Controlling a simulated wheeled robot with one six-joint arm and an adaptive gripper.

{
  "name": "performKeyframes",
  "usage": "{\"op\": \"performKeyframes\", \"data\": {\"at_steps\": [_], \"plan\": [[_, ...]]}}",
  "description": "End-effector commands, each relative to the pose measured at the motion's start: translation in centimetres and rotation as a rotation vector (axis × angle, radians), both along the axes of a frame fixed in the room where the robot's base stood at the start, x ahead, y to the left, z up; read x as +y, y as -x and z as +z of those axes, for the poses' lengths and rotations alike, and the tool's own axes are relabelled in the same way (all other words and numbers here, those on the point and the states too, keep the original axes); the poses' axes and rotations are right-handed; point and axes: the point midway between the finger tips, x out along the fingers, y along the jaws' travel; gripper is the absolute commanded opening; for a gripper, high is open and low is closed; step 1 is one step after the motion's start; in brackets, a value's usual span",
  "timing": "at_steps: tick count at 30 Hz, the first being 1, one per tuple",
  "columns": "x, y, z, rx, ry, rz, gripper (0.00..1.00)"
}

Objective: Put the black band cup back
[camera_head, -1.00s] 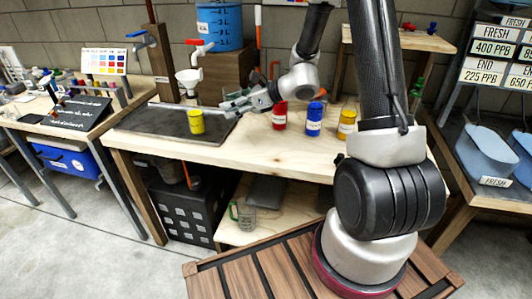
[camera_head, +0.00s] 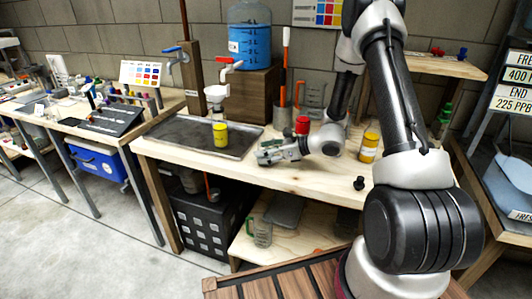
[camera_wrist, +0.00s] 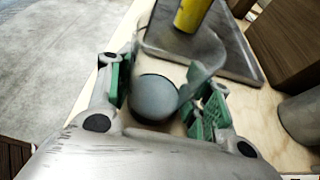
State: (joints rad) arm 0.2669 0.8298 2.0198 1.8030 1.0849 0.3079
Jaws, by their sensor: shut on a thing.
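My gripper (camera_head: 262,155) is low over the workbench's front part, right of the dark tray and left of the red container. In the wrist view, its green-padded fingers (camera_wrist: 160,103) are shut around a translucent cup (camera_wrist: 198,68) with a dark grey round part (camera_wrist: 155,97) between the pads. I cannot make out a black band on it. The cup is hard to see in the head view. A yellow container (camera_head: 220,136) stands on the dark tray (camera_head: 180,136) under a white funnel; it also shows in the wrist view (camera_wrist: 192,14).
On the workbench (camera_head: 290,178) stand a red container (camera_head: 302,125), a yellow labelled container (camera_head: 369,148) and a small black object (camera_head: 359,183). A clear jug (camera_head: 313,97) is at the back. A green-handled mug (camera_head: 262,233) sits on the lower shelf. The front left bench edge is clear.

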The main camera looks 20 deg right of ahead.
Motion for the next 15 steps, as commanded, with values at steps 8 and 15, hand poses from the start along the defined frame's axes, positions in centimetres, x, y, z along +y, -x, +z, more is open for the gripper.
{"op": "performKeyframes", "data": {"at_steps": [8, 15], "plan": [[0.00, 0.01, -0.25, 0.001, -0.001, 0.000, 0.20], [0.00, 0.01, -0.23, 0.000, 0.000, 0.000, 0.72]]}}
